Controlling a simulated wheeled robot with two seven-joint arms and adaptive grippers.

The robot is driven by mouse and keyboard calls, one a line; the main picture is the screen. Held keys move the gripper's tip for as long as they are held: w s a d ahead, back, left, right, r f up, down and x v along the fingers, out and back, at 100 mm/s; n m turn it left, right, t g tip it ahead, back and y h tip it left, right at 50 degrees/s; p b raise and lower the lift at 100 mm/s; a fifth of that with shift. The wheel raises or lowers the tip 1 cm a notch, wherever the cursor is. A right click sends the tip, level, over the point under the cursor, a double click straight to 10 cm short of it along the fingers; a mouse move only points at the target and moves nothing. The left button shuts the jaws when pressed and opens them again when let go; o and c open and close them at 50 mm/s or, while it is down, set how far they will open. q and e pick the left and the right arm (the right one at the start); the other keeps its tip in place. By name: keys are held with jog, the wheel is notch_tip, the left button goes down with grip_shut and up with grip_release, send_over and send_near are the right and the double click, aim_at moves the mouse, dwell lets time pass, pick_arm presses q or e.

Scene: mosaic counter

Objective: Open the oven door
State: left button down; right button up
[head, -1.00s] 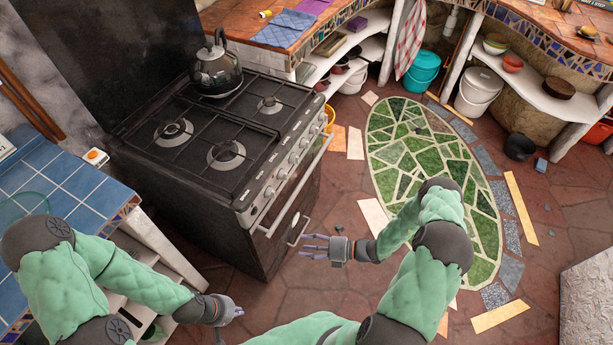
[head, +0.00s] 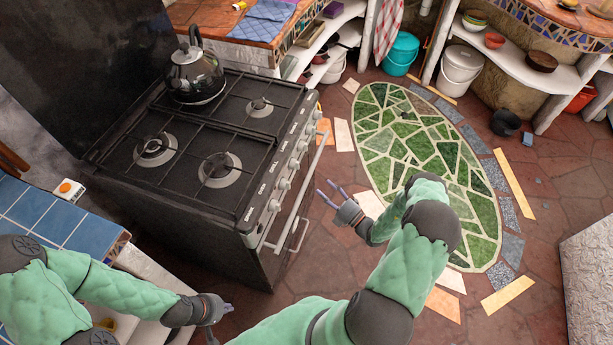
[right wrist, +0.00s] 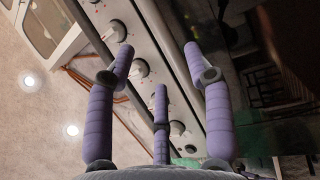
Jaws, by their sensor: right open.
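The black oven (head: 215,215) stands left of centre in the head view, with its door facing right. The door looks shut. A long metal handle bar (head: 312,165) runs along the door's top, below the knobs. My right gripper (head: 327,192) is open and empty, fingers pointing at the oven front, just to the right of the bar. In the right wrist view the spread fingers (right wrist: 188,62) frame the knob panel (right wrist: 160,85) and the dark door glass (right wrist: 250,80). My left gripper (head: 222,322) is low at the left, away from the door, its fingers apart and empty.
A kettle (head: 196,72) stands on the hob. A smaller metal handle (head: 299,236) sticks out lower on the oven front. A blue-tiled counter (head: 45,212) is at the left. The floor around the green mosaic oval (head: 425,150) is largely clear.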

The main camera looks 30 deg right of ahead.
aim_at(309, 177)
jog(key=b+x, duration=0.1)
jog(key=x, duration=0.7)
jog(key=shift+w+a+b, duration=0.15)
jog(key=shift+w+b, duration=0.05)
jog(key=shift+b, duration=0.2)
jog(key=shift+c, duration=0.2)
grip_shut()
